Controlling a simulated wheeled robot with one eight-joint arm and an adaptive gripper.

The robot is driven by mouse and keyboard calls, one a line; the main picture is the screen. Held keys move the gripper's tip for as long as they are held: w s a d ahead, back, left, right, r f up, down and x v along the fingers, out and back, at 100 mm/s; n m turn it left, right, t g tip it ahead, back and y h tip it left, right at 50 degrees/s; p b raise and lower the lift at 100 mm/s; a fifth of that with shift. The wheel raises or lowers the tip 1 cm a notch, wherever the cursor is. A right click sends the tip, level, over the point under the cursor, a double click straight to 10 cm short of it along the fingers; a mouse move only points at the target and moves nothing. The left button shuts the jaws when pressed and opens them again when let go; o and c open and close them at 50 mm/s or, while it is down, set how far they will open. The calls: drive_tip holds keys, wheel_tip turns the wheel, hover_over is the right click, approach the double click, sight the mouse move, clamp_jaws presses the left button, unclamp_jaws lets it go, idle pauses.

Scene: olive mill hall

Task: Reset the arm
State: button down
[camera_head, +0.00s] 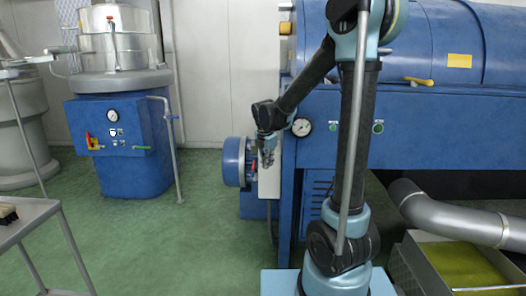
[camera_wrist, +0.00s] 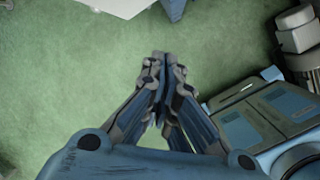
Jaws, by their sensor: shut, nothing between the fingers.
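My gripper (camera_head: 267,158) hangs at the end of my bent arm in the head view, left of the upright arm link and in front of the blue motor. In the wrist view my gripper (camera_wrist: 160,62) has its fingertips together with nothing between them. It points over bare green floor and touches nothing that I can see.
A large blue machine (camera_head: 425,125) with a gauge fills the right side. A blue motor (camera_head: 232,162) stands behind my gripper. A blue unit with a steel drum (camera_head: 120,135) is at the left. A metal tray (camera_head: 448,268) holds green liquid. A grey table (camera_head: 30,215) is near left.

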drive_tip(key=s+d+m, duration=0.8)
drive_tip(key=s+m, duration=0.1)
drive_tip(key=s, duration=0.2)
drive_tip(key=s+d+m, duration=0.7)
drive_tip(key=s+m, duration=0.2)
drive_tip(key=s, duration=0.3)
drive_tip(key=s+d+f+m, duration=0.2)
drive_tip(key=s+f+m, duration=0.2)
drive_tip(key=s+m, duration=0.4)
drive_tip(key=shift+s+d+f+g+y, duration=0.2)
drive_tip(key=shift+s+d+g+y, duration=0.1)
drive_tip(key=shift+g+y, duration=0.1)
